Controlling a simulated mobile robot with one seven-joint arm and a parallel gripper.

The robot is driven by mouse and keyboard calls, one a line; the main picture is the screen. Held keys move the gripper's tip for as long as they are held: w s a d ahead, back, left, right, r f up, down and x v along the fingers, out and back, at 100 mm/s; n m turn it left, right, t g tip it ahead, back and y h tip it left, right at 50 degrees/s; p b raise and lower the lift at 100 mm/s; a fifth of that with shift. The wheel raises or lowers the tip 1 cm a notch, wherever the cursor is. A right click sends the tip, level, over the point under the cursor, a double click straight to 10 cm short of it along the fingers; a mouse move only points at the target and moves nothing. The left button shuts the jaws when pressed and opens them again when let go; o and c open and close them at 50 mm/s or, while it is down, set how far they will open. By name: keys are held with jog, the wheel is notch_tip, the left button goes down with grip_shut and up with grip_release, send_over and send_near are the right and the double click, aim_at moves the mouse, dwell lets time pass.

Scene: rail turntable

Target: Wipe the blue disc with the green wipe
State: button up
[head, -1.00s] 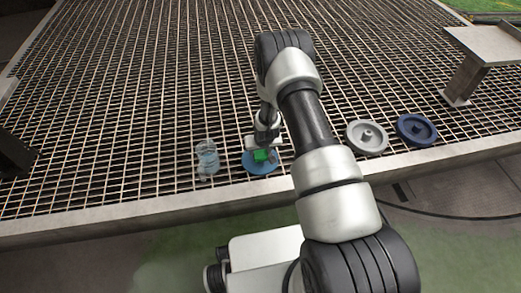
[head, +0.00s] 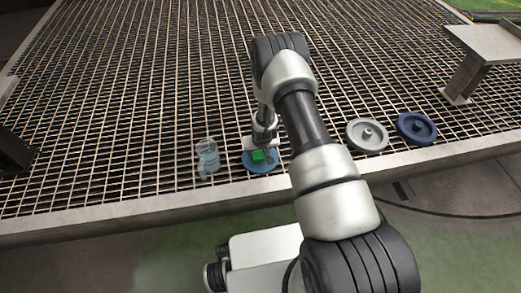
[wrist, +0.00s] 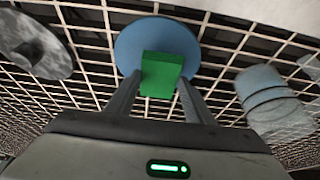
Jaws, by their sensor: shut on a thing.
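The blue disc (head: 273,167) lies flat on the metal grating, partly hidden by my gripper and the green wipe. It also shows in the wrist view (wrist: 135,40). The green wipe (head: 258,156) is a small green block over the disc; in the wrist view (wrist: 162,72) it sits between my fingertips. My gripper (head: 265,150) is shut on the wipe, and in the wrist view its two fingers (wrist: 160,90) flank the block. The wipe is at or just above the disc; I cannot tell whether they touch.
A clear bluish jug (head: 208,157) stands on the grating just left of the disc. A grey wheel (head: 367,137) and a dark blue wheel (head: 416,129) lie to the right. A metal stand (head: 470,75) is at the far right. The grating behind is clear.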

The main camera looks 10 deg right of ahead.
jog(key=shift+a, duration=0.85)
jog(key=shift+d+f, duration=0.15)
jog(key=shift+d, duration=2.35)
jog(key=shift+s+a, duration=0.2)
jog(key=shift+a, duration=2.35)
jog(key=shift+w+d+r, duration=0.15)
jog(key=shift+d, duration=1.1)
jog(key=shift+w+d+r, duration=0.1)
jog(key=shift+d, duration=1.15)
jog(key=shift+s+a+f, duration=0.1)
jog(key=shift+a, duration=2.35)
jog(key=shift+d+f, duration=0.15)
jog(key=shift+d, duration=2.4)
notch_tip(320, 180, up, 8)
jog(key=p, duration=0.4)
jog(key=shift+p, duration=0.3)
